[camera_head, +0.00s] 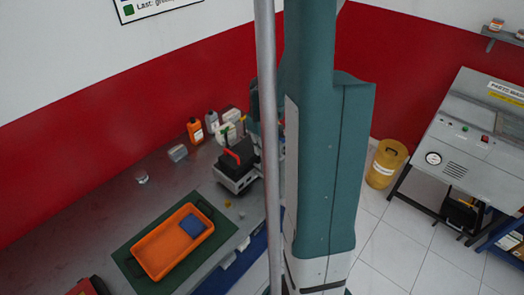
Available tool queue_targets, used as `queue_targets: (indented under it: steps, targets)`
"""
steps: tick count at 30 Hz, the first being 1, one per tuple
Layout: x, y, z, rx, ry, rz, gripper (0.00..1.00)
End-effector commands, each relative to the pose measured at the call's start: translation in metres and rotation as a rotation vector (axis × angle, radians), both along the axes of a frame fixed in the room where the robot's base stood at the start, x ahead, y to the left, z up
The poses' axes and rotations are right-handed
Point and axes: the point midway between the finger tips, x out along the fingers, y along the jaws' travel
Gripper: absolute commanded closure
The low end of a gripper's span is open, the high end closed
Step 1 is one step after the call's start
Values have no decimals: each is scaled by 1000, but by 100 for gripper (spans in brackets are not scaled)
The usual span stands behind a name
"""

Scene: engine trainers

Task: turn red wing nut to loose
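A small black and grey machine (236,180) stands on the workbench, left of the silver pole. A small red part (232,155) shows on it; it is too small to tell whether this is the red wing nut or a handle, or how it is turned. I cannot make out a wing nut anywhere else. My teal and white arm link fills the middle of the view and hides part of the bench's right end. My gripper does not show.
An orange tray (153,260) with a blue item (192,224) lies on a green mat (128,260) on the bench (104,215). Several bottles, including an orange one (195,130), stand behind the machine. A yellow bin (385,163) and a parts washer (466,140) stand right.

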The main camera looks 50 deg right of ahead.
Motion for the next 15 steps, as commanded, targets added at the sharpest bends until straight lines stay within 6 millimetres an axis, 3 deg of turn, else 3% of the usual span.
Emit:
queue_targets:
  steps: [15]
  targets:
    - [0,0,-1,0,0,119,100]
